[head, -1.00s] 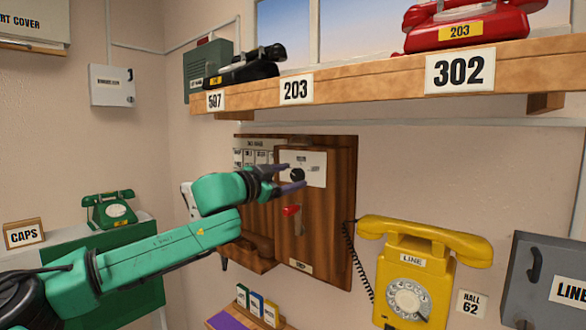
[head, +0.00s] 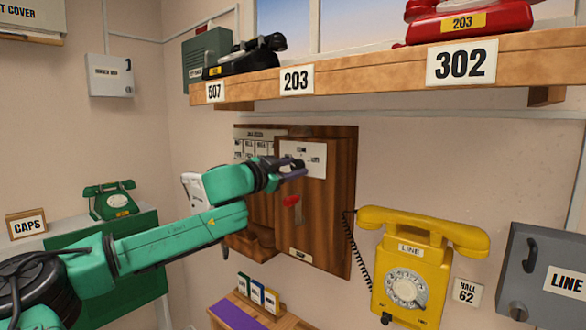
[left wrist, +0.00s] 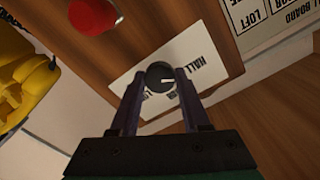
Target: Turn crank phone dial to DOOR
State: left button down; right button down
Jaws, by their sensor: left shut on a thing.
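The crank phone is a brown wooden wall box (head: 330,225) in the middle of the head view. Its dial is a small black knob (left wrist: 160,75) with a white pointer line, on a white label plate (head: 316,160). The wrist view reads HALL on the plate (left wrist: 192,62); the other words are partly hidden by the fingers. My left gripper (head: 298,169) is at the plate, its two purple fingers on either side of the knob, shut on it. It also shows in the left wrist view (left wrist: 160,84). My right gripper is not in view.
A yellow phone (head: 412,270) with a coiled cord hangs to the right. A wooden shelf (head: 390,75) with phones juts out above.

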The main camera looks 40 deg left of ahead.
pick_arm(q)
jog(key=shift+r, duration=0.1)
jog(key=shift+m+p, duration=0.75)
jog(key=shift+m, duration=0.25)
jog(key=m+p, duration=0.1)
jog(key=m, duration=0.1)
jog(key=shift+m, duration=0.3)
jog(key=m+p, duration=0.1)
jog(key=m, duration=0.2)
jog(key=shift+m, duration=0.3)
jog(key=shift+m+p, duration=0.4)
jog(key=shift+m, duration=1.3)
jog(key=shift+c, duration=1.9)
grip_release()
